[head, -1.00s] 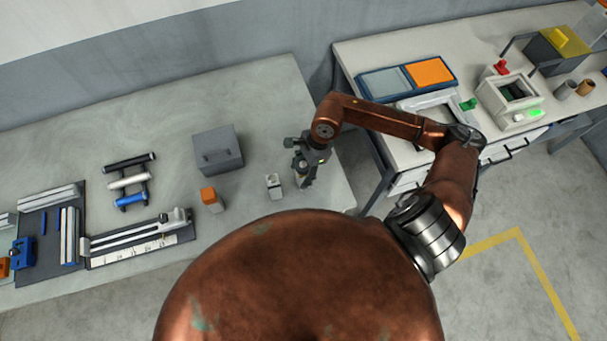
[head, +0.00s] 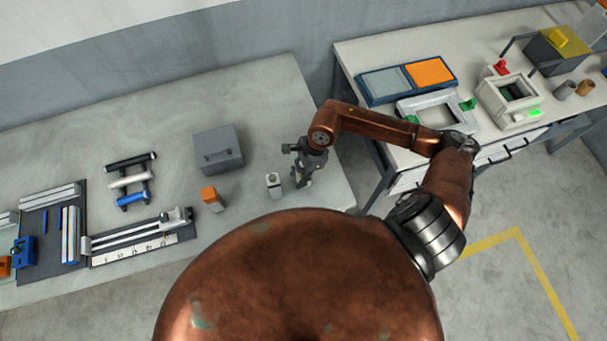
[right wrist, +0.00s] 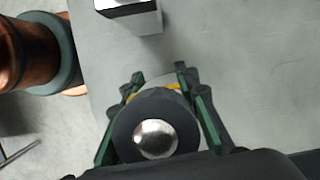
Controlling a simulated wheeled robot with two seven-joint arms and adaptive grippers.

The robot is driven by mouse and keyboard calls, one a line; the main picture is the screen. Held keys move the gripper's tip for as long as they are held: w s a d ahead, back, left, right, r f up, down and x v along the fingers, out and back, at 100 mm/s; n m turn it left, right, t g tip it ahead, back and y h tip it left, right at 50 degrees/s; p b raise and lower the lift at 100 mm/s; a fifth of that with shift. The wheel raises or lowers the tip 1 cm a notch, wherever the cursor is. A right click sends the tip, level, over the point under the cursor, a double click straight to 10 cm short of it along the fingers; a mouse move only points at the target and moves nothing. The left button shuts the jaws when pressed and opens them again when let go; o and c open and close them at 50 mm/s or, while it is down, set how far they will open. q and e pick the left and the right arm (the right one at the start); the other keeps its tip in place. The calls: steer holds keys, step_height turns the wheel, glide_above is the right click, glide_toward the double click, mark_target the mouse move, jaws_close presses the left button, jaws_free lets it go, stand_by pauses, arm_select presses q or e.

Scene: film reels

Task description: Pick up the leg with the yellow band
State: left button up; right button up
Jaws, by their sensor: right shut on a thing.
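My right gripper (head: 303,170) is over the right end of the left table. In the right wrist view its green-lined fingers (right wrist: 158,85) stand on both sides of a dark round leg with a shiny silver centre (right wrist: 155,138), and they are shut on it. A bit of yellow band (right wrist: 173,86) shows at the leg's far side. The leg's lower part is hidden, so I cannot tell whether it touches the table. My left gripper is in neither view.
A small pale block (head: 273,184) stands close left of the gripper. An orange-topped block (head: 211,198), a grey box (head: 218,150) and a rack of cylinders (head: 130,182) are further left. The right table (head: 400,58) holds trays and fixtures. The left table's back is clear.

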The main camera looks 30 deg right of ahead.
mark_target(299, 173)
jaws_close()
steer(key=shift+r, duration=0.2)
steer(key=shift+w+r, duration=0.1)
steer(key=shift+r, duration=0.15)
step_height(299, 173, up, 2)
steer(key=shift+r+b, duration=0.1)
steer(key=shift+b, duration=0.35)
steer(key=s+d+r, duration=0.2)
steer(key=s+r, duration=0.3)
steer(key=s, duration=0.1)
steer(key=s+d+r, duration=0.3)
steer(key=s+r, duration=0.1)
steer(key=s, duration=0.3)
steer(key=shift+d+r, duration=0.35)
steer(key=shift+r, duration=0.05)
